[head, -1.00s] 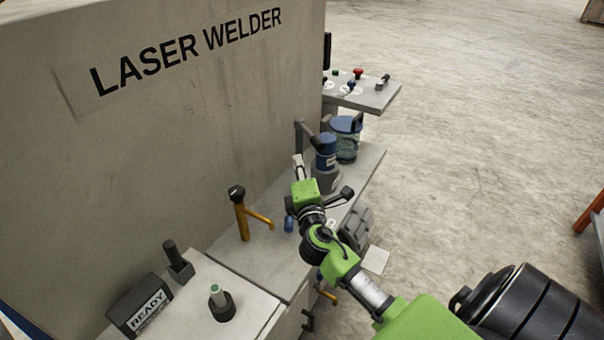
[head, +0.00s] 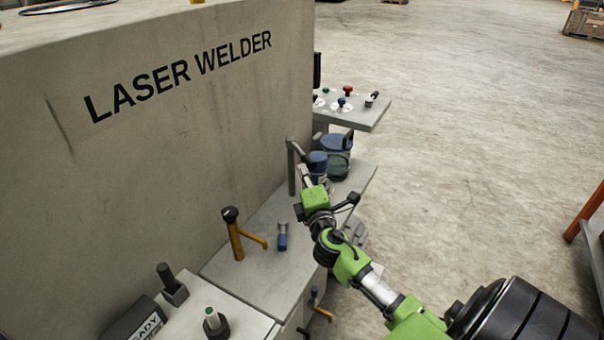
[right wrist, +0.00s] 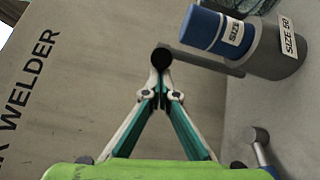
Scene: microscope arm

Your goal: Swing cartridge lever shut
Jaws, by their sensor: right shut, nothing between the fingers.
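The cartridge lever, a grey post with a dark arm (head: 297,150), stands by the welder wall in the head view. In the right wrist view a grey bar with a round black end (right wrist: 162,57) runs right, behind the blue cartridge (right wrist: 203,27). The cartridge sits in a grey holder (right wrist: 272,50) marked SIZE 50; in the head view it (head: 317,160) is partly covered. My right gripper (head: 305,174) is shut and empty. Its fingertips (right wrist: 160,72) are right at the black end; whether they touch it I cannot tell. My left gripper is out of view.
A yellow post with a side arm (head: 235,238) and a small blue-and-grey cylinder (head: 282,238) stand on the grey bench (head: 240,275). A blue-lidded container (head: 337,160) stands behind the cartridge. A button shelf (head: 366,115) juts out beyond. Open floor lies right.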

